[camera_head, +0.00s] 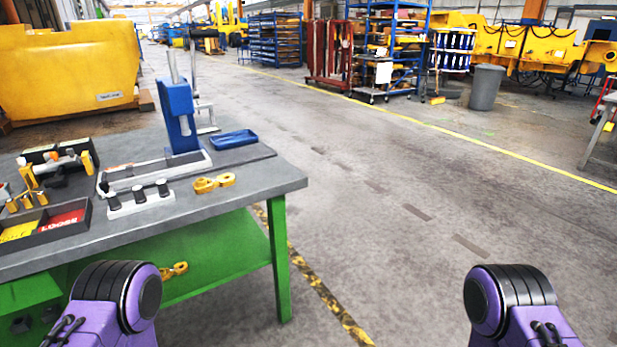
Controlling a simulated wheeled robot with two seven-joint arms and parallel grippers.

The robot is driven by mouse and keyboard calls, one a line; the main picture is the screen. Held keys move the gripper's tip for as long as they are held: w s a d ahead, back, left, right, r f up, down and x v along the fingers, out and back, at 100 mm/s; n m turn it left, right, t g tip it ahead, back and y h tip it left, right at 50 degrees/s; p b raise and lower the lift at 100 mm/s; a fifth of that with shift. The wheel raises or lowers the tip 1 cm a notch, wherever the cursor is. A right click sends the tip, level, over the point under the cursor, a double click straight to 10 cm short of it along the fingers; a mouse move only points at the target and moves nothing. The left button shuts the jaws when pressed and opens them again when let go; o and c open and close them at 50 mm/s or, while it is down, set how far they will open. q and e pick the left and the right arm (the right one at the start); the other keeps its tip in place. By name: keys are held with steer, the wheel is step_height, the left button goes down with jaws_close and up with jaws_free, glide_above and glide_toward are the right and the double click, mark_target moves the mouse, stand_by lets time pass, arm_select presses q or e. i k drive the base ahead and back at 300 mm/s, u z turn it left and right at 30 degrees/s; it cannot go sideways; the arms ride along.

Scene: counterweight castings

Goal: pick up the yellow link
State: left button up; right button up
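A yellow link (214,183), a short flat piece with rounded ends that seem to have holes, lies on the grey tabletop (240,185) near its right end. A second, similar yellow piece (173,271) lies on the green lower shelf (215,262), partly hidden behind my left arm. Purple and black parts of my two arms show at the bottom left and bottom right. Neither gripper is in view, so nothing shows of what they hold.
Left of the link are a white holder with black pegs (140,197), a blue press (179,115) and a tray of red and yellow bins (45,228). A blue dish (233,139) lies behind it. The floor right of the table is clear.

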mark_target(222, 180)
steer(key=z, duration=1)
steer(key=i, duration=2.85)
steer(key=u, duration=3.05)
